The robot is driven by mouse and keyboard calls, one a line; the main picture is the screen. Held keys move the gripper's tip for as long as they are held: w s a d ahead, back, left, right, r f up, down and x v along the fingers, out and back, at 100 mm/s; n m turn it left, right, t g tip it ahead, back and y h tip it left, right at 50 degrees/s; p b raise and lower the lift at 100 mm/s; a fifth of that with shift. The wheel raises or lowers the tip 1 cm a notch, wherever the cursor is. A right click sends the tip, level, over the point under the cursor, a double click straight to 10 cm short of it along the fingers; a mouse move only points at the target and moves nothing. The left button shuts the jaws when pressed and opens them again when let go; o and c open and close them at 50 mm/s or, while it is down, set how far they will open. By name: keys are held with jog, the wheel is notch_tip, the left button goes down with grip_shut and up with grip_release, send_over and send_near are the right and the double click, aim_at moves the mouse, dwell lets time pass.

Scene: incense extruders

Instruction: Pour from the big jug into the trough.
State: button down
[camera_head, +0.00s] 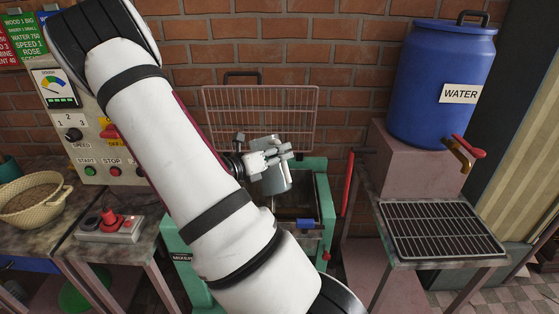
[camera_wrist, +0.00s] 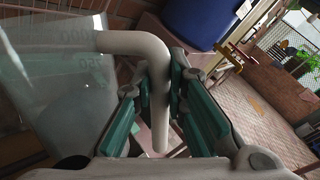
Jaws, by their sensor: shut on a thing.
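The big jug (camera_wrist: 55,75) is clear, with measuring marks and a thick pale handle (camera_wrist: 150,70). My gripper (camera_wrist: 158,105) is shut on that handle in the wrist view. In the head view the jug (camera_head: 276,180) hangs from my gripper (camera_head: 268,160) and looks tilted; my arm hides part of it. It is over the green mixer (camera_head: 315,165), at the opening of its trough (camera_head: 325,197). I cannot tell whether liquid is in the jug or flowing. The inside of the trough is mostly hidden.
A wire guard (camera_head: 290,110) stands raised behind the mixer. A blue water barrel (camera_head: 435,80) with a tap stands on a pink block, right, beside a drain grate (camera_head: 440,230). A control panel (camera_head: 80,120), switch box (camera_head: 110,225) and woven basket (camera_head: 35,195) are at left.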

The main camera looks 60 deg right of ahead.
aim_at(273, 146)
jog(key=n, duration=0.1)
jog(key=w+r+n+b, duration=0.1)
jog(key=shift+w+d+n+y, duration=0.2)
jog(key=shift+d+n+y, duration=0.1)
jog(key=shift+d+n, duration=0.1)
jog(key=shift+w+n, duration=0.2)
jog(key=shift+n, duration=0.2)
jog(key=shift+w+d+f+n+g+y, duration=0.2)
jog(key=shift+w+d+f+n, duration=0.15)
jog(key=shift+w+n, duration=0.2)
jog(key=shift+w+d+f+n+g+y, duration=0.1)
jog(key=shift+w+d+f+n+g, duration=0.15)
jog(key=shift+w+n, duration=0.25)
jog(key=w+d+n+b, duration=0.1)
jog(key=w+d+f+n+b, duration=0.1)
jog(key=w+n, duration=0.1)
jog(key=w+d+f+n+g+b, duration=0.1)
jog(key=w, duration=0.1)
jog(key=shift+d+n+y, duration=0.1)
jog(key=shift+n+y, duration=0.15)
jog(key=shift+y, duration=0.15)
jog(key=shift+w+d+f+n+g+b, duration=0.3)
jog(key=shift+w+d+n+b, duration=0.2)
jog(key=shift+w+n+b, duration=0.3)
dwell(0.9)
